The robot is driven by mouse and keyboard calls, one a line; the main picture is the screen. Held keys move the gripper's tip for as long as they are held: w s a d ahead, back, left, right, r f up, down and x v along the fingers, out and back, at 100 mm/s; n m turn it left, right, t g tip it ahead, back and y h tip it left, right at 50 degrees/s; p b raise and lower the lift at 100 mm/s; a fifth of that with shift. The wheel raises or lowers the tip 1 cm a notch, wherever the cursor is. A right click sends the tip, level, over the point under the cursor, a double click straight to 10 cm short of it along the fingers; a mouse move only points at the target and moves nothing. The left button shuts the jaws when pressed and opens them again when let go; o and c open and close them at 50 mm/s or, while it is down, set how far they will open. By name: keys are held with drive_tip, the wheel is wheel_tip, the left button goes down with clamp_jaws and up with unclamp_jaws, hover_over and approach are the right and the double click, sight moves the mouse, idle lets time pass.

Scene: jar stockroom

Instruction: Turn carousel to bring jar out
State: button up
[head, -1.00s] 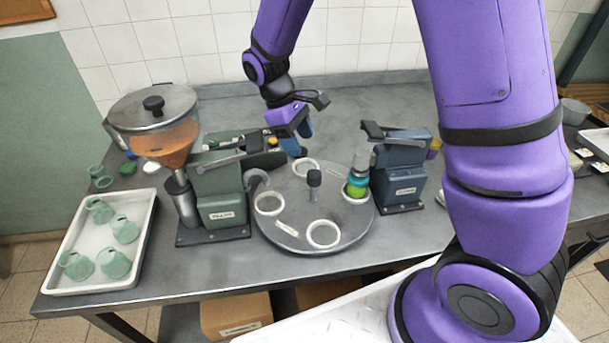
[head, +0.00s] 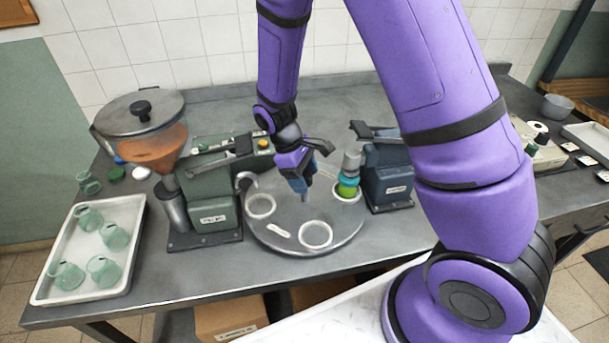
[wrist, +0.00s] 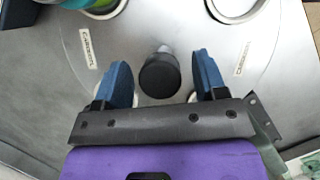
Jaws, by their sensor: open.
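The carousel (head: 275,238) is a round grey metal disc on the bench with white ring seats and small label strips. A jar (head: 347,187) with green contents and a teal band sits in the right-hand seat, under the head of the blue machine. Its edge also shows at the top left of the wrist view (wrist: 88,5). My gripper (head: 304,192) is above the middle of the carousel, pointing down. In the wrist view its blue fingers (wrist: 165,85) are apart, on either side of the black centre knob (wrist: 160,75). Contact with the knob cannot be told.
The green filler machine (head: 212,185) with an orange hopper (head: 155,148) stands left of the carousel. The blue machine (head: 388,175) stands close at its right. A white tray (head: 133,215) with several green glass jars is at far left.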

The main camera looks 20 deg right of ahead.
drive_tip(key=shift+c, duration=0.4)
clamp_jaws()
drive_tip(key=shift+m, duration=0.4)
drive_tip(key=shift+m+g+y, duration=0.5)
drive_tip(key=shift+m+y, duration=0.3)
drive_tip(key=shift+m, duration=1.2)
drive_tip(key=shift+m+y, duration=0.8)
drive_tip(key=shift+m, duration=1.4)
drive_tip(key=shift+m+y, duration=0.9)
drive_tip(key=shift+m, duration=1.2)
drive_tip(key=shift+m+t+y, duration=0.5)
drive_tip(key=shift+m+y, duration=0.1)
drive_tip(key=shift+m, duration=1.7)
